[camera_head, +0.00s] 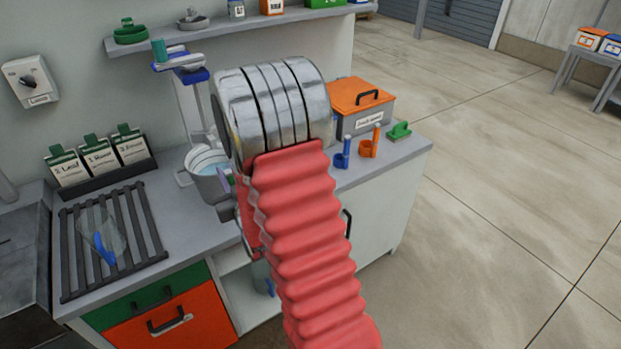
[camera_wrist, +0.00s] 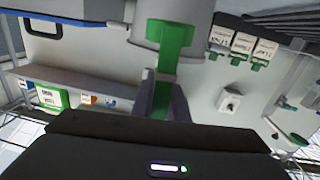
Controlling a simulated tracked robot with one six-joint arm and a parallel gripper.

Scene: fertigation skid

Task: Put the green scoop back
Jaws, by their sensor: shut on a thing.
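In the wrist view the green scoop (camera_wrist: 172,40) has its handle between the two purple-grey fingers of my gripper (camera_wrist: 162,88), which is shut on it. A pale cylindrical vessel lies behind its cup in that view. In the head view my arm hides the scoop and most of the gripper; only a sliver of purple shows beside the metal bucket (camera_head: 210,178). A blue scoop (camera_head: 343,155) and an orange scoop (camera_head: 370,145) stand at the counter's right part. A small green piece (camera_head: 399,131) lies beside them; I cannot tell what it is.
An orange-lidded box (camera_head: 360,100) stands behind the scoops. A black rack (camera_head: 112,240) with a clear bag is at the left, below label cards (camera_head: 98,157). A wall shelf (camera_head: 225,24) holds several items. Open floor lies to the right.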

